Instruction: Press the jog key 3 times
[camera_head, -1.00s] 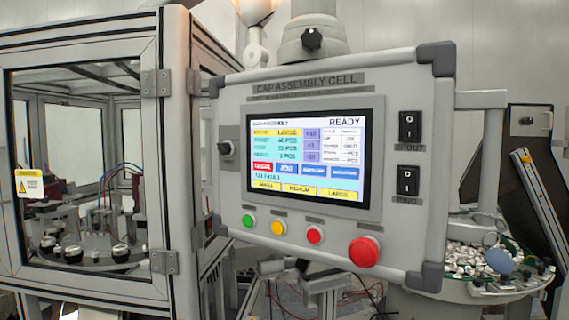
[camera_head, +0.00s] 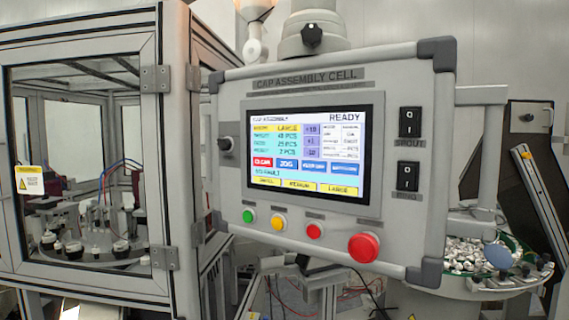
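The jog key (camera_head: 286,164) is a blue key labelled JOG on the lit touchscreen (camera_head: 308,152), to the right of a red key (camera_head: 262,163). Two more blue keys lie to its right. The screen reads READY at top right and is set in the grey panel (camera_head: 405,220) titled CAP ASSEMBLY CELL. Neither of my grippers shows in the head view, so their state and their distance from the key are hidden.
Below the screen are a green button (camera_head: 249,216), a yellow button (camera_head: 278,223), a red button (camera_head: 314,231) and a large red mushroom button (camera_head: 363,248). Two black rocker switches are at right. A framed glass enclosure (camera_head: 85,150) stands left; a bowl of caps (camera_head: 470,255) stands right.

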